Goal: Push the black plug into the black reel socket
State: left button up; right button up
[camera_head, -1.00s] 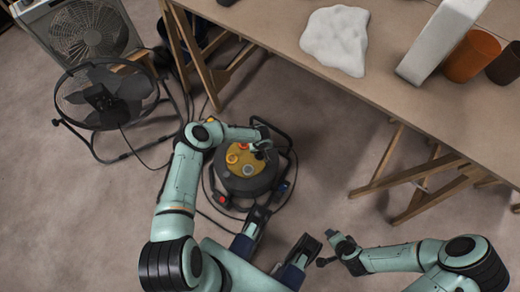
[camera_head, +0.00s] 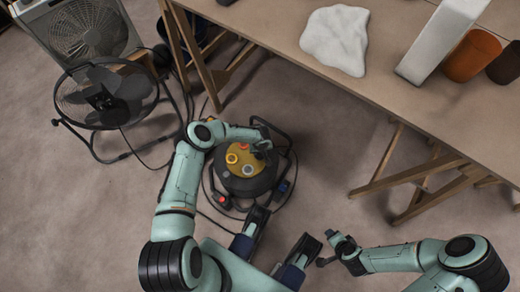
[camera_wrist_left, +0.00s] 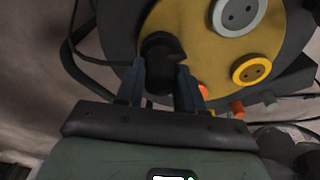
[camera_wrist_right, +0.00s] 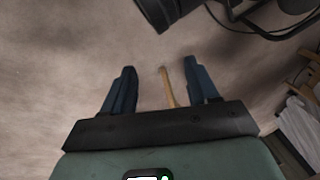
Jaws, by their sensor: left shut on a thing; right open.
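The cable reel (camera_head: 262,188) stands on the floor with a yellow face turned up. My left gripper (camera_head: 262,148) is over the right part of that face. In the left wrist view the left gripper (camera_wrist_left: 160,68) is shut on the black plug (camera_wrist_left: 160,48), which is at the yellow face (camera_wrist_left: 195,35). The plug covers what is under it, so the black socket is hidden and I cannot tell how deep the plug sits. A grey socket (camera_wrist_left: 238,14) and a yellow socket (camera_wrist_left: 250,70) show beside it. My right gripper (camera_head: 327,249) is open and empty, right of the reel.
A workbench (camera_head: 300,55) on wooden trestles (camera_head: 385,165) stands behind and to the right. A black fan (camera_head: 105,95) and a box fan (camera_head: 85,32) stand at the left. Cables (camera_head: 160,160) lie on the floor around the reel.

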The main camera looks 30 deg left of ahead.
pick_arm(q)
jog(key=shift+f, duration=0.45)
pick_arm(e)
jog(key=shift+f, duration=0.35)
pick_arm(q)
jog(key=o, duration=1.1)
jog(key=shift+c, duration=0.2)
jog(key=r+p, duration=0.1)
jog(key=r, duration=0.4)
jog(key=shift+s+d+p, duration=0.15)
jog(key=shift+d+p, duration=0.05)
jog(key=shift+p, duration=0.2)
notch_tip(320, 180, up, 8)
jog(key=s+p, duration=0.1)
jog(key=p, duration=0.1)
jog(key=shift+s+d+r, duration=0.15)
jog(key=shift+d, duration=0.3)
pick_arm(e)
jog(key=s+a+r+g+y, duration=0.1)
jog(key=s+a+r+g, duration=0.1)
jog(key=s+r, duration=0.3)
jog(key=shift+s+a+r+n, duration=0.15)
jog(key=shift+s+a+n, duration=0.15)
jog(key=shift+s+a, duration=0.3)
jog(key=shift+w, duration=0.1)
